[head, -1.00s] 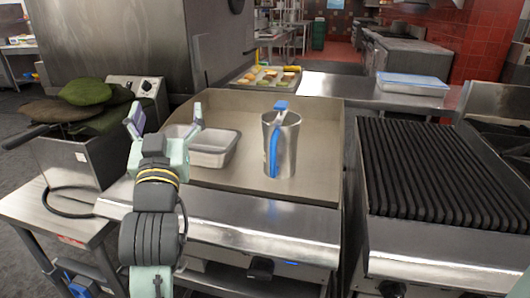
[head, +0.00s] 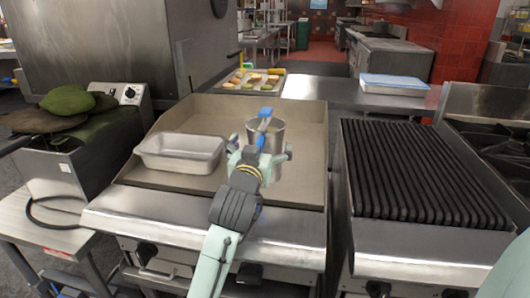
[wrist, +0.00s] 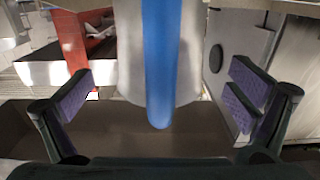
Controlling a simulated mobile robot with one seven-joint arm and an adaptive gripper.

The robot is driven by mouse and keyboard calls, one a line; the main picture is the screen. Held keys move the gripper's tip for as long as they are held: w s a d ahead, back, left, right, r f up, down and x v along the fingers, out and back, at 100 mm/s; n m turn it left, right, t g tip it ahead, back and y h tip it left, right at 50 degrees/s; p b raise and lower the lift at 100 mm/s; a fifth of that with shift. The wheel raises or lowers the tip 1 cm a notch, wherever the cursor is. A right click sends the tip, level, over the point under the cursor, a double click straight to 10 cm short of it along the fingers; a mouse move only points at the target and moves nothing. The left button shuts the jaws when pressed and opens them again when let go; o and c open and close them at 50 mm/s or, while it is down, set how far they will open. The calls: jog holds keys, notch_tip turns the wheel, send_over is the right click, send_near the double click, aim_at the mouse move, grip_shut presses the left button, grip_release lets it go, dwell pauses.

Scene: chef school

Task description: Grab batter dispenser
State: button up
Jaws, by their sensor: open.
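The batter dispenser (head: 279,135) is a steel jug with a blue handle and blue top lever, upright on the flat griddle plate (head: 308,170). My gripper (head: 259,154) is open in front of it in the head view and hides its lower part. In the wrist view the dispenser's blue handle (wrist: 160,65) hangs down the middle, between the spread fingers of my gripper (wrist: 160,95). The steel body shows pale behind the handle. Both fingers look clear of the handle, with a gap on each side.
A steel pan (head: 180,153) sits left of the dispenser on the griddle. A ribbed grill (head: 420,175) stands to the right. A food tray (head: 253,84) and a lidded container (head: 394,84) are behind. A fryer-like unit (head: 85,150) is at left.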

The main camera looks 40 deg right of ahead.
jog(key=shift+x, duration=1.4)
jog(key=shift+c, duration=0.4)
jog(key=c, duration=1.8)
jog(key=shift+r, duration=0.1)
jog(key=shift+c, duration=0.8)
jog(key=shift+r, duration=0.15)
